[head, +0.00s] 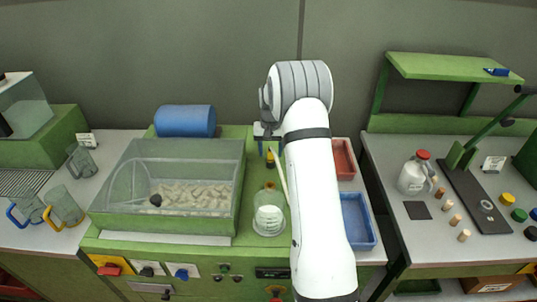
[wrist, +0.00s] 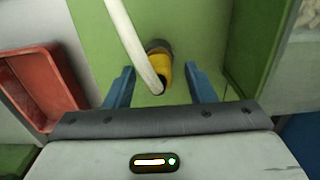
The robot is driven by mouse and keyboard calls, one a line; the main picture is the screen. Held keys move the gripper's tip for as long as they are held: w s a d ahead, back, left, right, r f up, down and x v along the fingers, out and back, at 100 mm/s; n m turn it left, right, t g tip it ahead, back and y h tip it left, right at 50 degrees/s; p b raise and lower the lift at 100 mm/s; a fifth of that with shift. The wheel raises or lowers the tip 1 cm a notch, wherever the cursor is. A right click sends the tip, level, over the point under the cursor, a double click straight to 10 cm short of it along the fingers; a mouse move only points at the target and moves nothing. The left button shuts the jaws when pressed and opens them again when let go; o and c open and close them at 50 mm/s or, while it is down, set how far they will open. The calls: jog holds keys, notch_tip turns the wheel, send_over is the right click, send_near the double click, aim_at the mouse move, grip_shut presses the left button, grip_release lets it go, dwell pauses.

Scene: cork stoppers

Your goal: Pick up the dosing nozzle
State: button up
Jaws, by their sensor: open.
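The dosing nozzle (wrist: 163,62), yellow with a dark grey collar, is in the upper middle of the wrist view, over a green surface. A pale tube (wrist: 132,40) crosses in front of its left side. My gripper (wrist: 159,68) is open, with one blue finger on each side of the nozzle and gaps between; I cannot tell how far apart they are in depth. In the head view the yellow nozzle (head: 270,159) shows small, just left of my white arm, below my wrist. The arm hides part of the area around it.
A red tray (wrist: 40,85) lies left in the wrist view. In the head view, a clear bin of corks (head: 185,150) stands left, and a glass vessel (head: 269,213) stands in front of the nozzle. A blue tray (head: 358,222) is right of my arm.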

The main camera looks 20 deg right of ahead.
grip_shut()
dwell(0.5)
